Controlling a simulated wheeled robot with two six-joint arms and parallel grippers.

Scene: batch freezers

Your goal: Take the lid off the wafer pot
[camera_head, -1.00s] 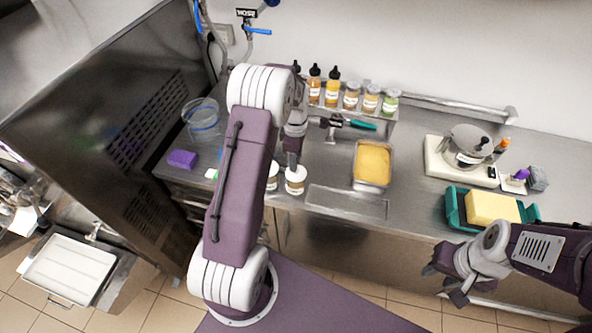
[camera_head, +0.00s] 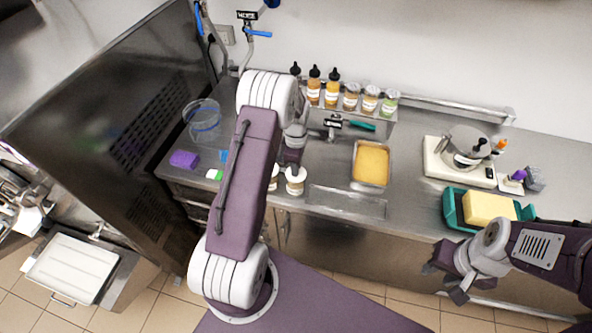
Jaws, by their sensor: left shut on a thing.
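Two small white-lidded pots stand side by side near the counter's front edge; their labels are too small to read. One pot (camera_head: 296,184) is right below my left gripper (camera_head: 291,166), and the other pot (camera_head: 273,183) is partly hidden by my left arm. My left gripper points down and is shut at the top of the right-hand pot, on what looks like its lid. The fingertips are small and partly hidden, so I cannot tell whether the lid is apart from the pot. My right gripper (camera_head: 450,278) is open and empty, in front of the counter at the right.
A yellow-filled metal pan (camera_head: 371,164) stands right of the pots. Behind are bottles and jars on a rack (camera_head: 345,108).

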